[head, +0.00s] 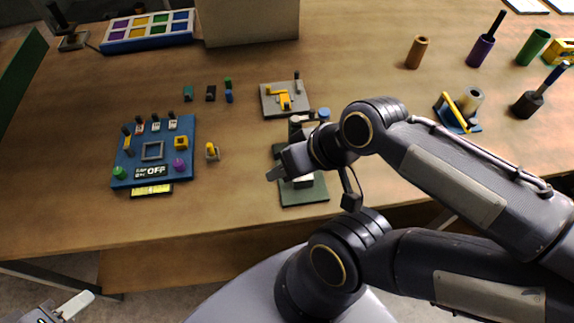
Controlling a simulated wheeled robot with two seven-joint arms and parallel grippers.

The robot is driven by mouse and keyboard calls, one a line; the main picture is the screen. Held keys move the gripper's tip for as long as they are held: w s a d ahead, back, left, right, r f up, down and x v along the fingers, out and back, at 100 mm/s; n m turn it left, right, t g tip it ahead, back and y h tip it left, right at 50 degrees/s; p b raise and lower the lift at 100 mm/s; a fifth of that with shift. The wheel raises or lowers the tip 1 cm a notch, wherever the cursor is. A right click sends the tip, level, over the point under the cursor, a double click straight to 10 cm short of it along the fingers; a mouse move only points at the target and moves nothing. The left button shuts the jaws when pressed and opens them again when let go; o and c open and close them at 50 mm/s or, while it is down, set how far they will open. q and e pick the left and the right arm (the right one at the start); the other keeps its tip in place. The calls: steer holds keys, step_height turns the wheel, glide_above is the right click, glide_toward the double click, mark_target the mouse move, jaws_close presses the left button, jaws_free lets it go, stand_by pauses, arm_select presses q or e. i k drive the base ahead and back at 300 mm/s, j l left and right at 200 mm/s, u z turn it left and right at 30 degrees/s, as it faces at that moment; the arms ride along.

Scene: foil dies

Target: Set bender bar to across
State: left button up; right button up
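A grey plate (271,106) with a yellow bent piece (285,99) and a small upright grey post lies mid-table; it may be the bender, but I see no label for it. The exact setting of its bar is too small to tell. My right gripper (275,173) is nearer the table's front edge, over the left side of a dark green plate (305,192), and apart from the grey plate. Its fingers are too small to read as open or shut. My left gripper (76,306) is at the lower left corner, off the table's front edge, only partly in view.
A blue panel (128,174) with switches, knobs and an "OFF" label lies at left. A small yellow-and-grey piece (212,151) stands beside it. A colored tray (150,44) and a beige box (250,25) are at the back. Cylinders stand at right. My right arm covers the front right.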

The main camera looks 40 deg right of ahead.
mark_target(297, 73)
steer(key=z, duration=1.4)
